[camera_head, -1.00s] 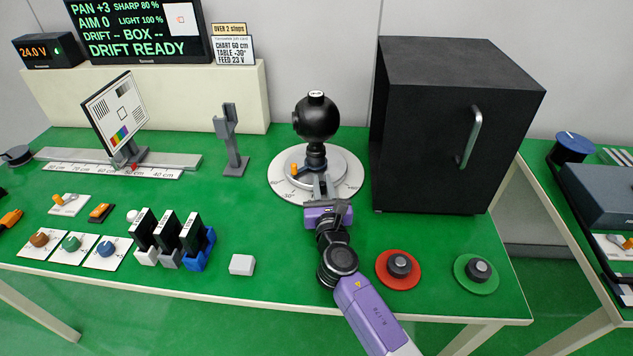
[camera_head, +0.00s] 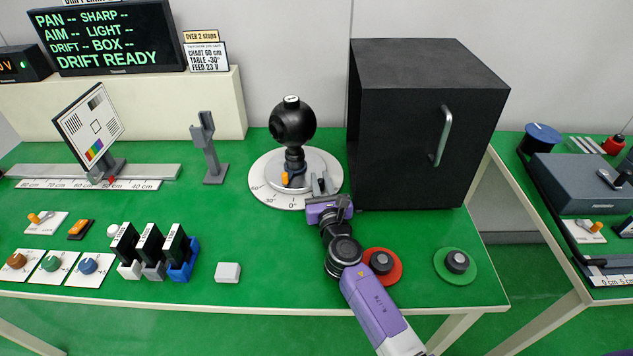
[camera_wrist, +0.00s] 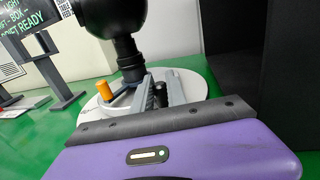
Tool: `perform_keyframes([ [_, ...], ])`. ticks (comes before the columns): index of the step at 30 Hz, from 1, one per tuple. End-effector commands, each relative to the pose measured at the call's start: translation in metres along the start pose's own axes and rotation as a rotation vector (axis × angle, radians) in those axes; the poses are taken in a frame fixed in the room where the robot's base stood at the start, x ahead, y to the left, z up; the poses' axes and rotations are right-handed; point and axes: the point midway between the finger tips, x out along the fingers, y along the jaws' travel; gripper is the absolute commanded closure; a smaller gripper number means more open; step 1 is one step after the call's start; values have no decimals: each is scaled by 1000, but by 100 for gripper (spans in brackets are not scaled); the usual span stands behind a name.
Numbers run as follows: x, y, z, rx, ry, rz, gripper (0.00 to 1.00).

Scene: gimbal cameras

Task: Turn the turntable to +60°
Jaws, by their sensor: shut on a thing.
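The turntable (camera_head: 325,164) is a pale round disc on a white dial ring with printed degree marks. A black ball-shaped camera (camera_head: 293,122) stands upright on its middle, its lens facing front left. An orange knob (camera_head: 285,177) sits at the disc's front left; it also shows in the wrist view (camera_wrist: 104,90). My gripper (camera_head: 320,184) is at the disc's front right edge. In the wrist view its grey fingers (camera_wrist: 160,96) are closed around a small dark post on the turntable. The post's lower part is hidden by the gripper. The dial's right part is partly covered.
A large black box (camera_head: 420,130) stands close right of the turntable. A grey stand (camera_head: 210,150) and a test chart (camera_head: 90,122) are to the left. A red disc with a black knob (camera_head: 381,262) lies near my arm. The display (camera_head: 108,38) reads "PAN --".

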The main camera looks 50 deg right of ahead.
Motion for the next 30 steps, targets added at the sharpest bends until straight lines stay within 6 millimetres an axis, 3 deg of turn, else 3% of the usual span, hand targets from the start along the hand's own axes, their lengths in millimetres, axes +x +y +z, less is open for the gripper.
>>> perform_keyframes([
  [25, 4, -8, 0, 0, 0, -2, 100],
  [26, 4, -8, 0, 0, 0, -2, 78],
  [28, 4, -8, 0, 0, 0, -2, 65],
  [30, 4, -7, 0, 0, 0, -1, 61],
])
